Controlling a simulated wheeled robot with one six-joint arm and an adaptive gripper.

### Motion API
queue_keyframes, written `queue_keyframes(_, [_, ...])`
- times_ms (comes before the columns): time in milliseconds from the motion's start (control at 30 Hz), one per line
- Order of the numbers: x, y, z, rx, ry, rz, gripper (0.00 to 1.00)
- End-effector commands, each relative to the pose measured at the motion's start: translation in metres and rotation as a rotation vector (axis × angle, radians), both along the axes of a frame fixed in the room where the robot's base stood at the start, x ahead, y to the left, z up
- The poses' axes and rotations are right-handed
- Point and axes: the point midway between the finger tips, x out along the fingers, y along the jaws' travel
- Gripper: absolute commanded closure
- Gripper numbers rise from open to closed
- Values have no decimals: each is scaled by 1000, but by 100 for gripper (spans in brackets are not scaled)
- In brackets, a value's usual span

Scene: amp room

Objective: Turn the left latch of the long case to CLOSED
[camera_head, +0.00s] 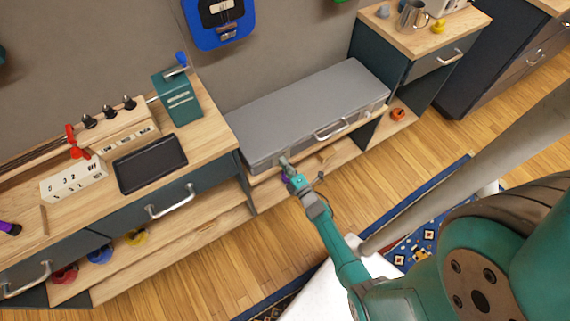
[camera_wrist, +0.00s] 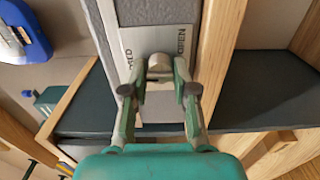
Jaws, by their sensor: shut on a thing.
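The long grey case (camera_head: 310,108) lies shut on a low shelf between two benches, its handle (camera_head: 331,129) on the front face. My gripper (camera_head: 286,165) is at the left part of the case's front. In the wrist view my gripper (camera_wrist: 159,84) is shut on the left latch (camera_wrist: 159,64), one finger on each side of its grey knob. Behind the knob is a pale label plate (camera_wrist: 142,40). OPEN is readable on its right, and part of CLOSED shows on its left. The fingers hide part of the latch, so I cannot tell its exact angle.
The right bench (camera_head: 435,32) stands beside the case. An orange object (camera_head: 397,114) sits on its lower shelf.

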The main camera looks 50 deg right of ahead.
Motion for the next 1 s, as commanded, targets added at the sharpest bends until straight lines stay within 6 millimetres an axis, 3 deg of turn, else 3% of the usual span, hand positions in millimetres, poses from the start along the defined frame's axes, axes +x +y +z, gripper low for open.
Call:
queue_keyframes(500, [0,1,-1,-21,8,2,100])
queue_keyframes(533, [0,1,-1,-21,8,2,70])
queue_keyframes(633, [0,1,-1,-21,7,2,46])
queue_keyframes(1000, [-4,1,-1,-20,7,0,46])
